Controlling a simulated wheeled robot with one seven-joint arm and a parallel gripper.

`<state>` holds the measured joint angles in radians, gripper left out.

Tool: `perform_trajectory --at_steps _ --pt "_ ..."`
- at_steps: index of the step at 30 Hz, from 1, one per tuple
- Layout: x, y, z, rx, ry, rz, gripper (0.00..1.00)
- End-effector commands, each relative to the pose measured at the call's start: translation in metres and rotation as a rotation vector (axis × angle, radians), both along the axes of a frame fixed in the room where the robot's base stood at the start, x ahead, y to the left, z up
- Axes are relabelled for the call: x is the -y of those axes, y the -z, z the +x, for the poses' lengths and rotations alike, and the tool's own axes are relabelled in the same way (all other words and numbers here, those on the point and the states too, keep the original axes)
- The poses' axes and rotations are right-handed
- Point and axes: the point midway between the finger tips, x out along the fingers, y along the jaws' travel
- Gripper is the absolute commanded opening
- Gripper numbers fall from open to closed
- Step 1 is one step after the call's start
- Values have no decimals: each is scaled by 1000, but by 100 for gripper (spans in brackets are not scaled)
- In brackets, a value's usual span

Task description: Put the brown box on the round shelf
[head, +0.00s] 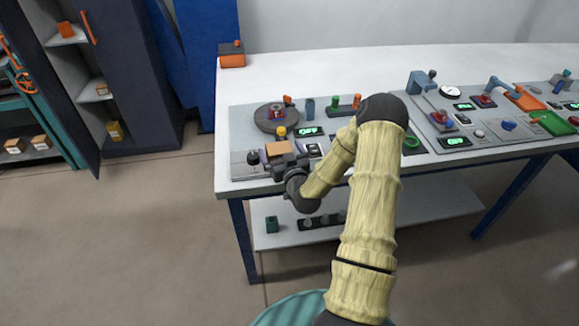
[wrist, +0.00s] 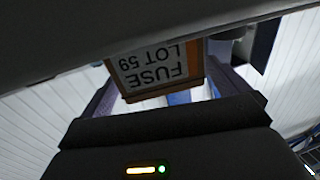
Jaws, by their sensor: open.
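A brown box (head: 279,149) sits at the near left of the control bench, right at my gripper. In the wrist view the brown box (wrist: 156,72) shows a white label reading "FUSE LOT 59", upside down. My gripper (head: 282,156) is open, with its fingers on either side of the box in the wrist view (wrist: 163,90); I cannot tell whether they touch it. A round grey disc (head: 262,119), which looks like the round shelf, lies just behind the box on the bench, with a small red and blue item on it. The box's underside is hidden.
The white bench (head: 330,65) has free room at the back. A black knob (head: 252,158) stands left of the box, and a yellow-topped post (head: 281,132) stands between box and disc. More small brown boxes (head: 41,142) lie on a shelf at far left.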

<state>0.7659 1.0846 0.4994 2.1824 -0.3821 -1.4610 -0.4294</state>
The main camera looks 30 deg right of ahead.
Motion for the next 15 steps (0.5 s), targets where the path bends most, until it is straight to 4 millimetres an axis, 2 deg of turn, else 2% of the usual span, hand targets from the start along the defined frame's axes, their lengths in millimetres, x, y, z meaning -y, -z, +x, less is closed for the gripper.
perform_trajectory --at_steps 15 --pt "-9 2 -92 -4 -1 -1 100"
